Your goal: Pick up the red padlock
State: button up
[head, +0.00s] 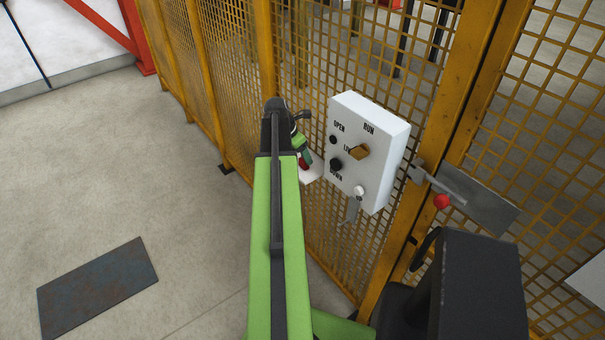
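A small red thing (303,163), which looks like the padlock, shows at the end of my arm, beside a white ledge (313,172) on the yellow mesh fence. Most of it is hidden behind my arm. My gripper (304,155) is right at the red thing, left of the white control box. Its fingers are small and partly hidden by my arm, so I cannot tell whether they are open, shut or touching the red thing.
The white control box (367,150) has black knobs, a yellow switch and a hanging key (353,208). A gate latch with a red ball knob (442,202) is to its right. The yellow fence (205,70) runs behind. A dark plate (97,287) lies on open floor at left.

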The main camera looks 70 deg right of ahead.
jog(key=b+x, duration=0.5)
jog(key=shift+w+d+f, duration=0.15)
jog(key=shift+w+f, duration=0.05)
jog(key=shift+w, duration=0.05)
jog(key=shift+r, duration=0.2)
grip_shut()
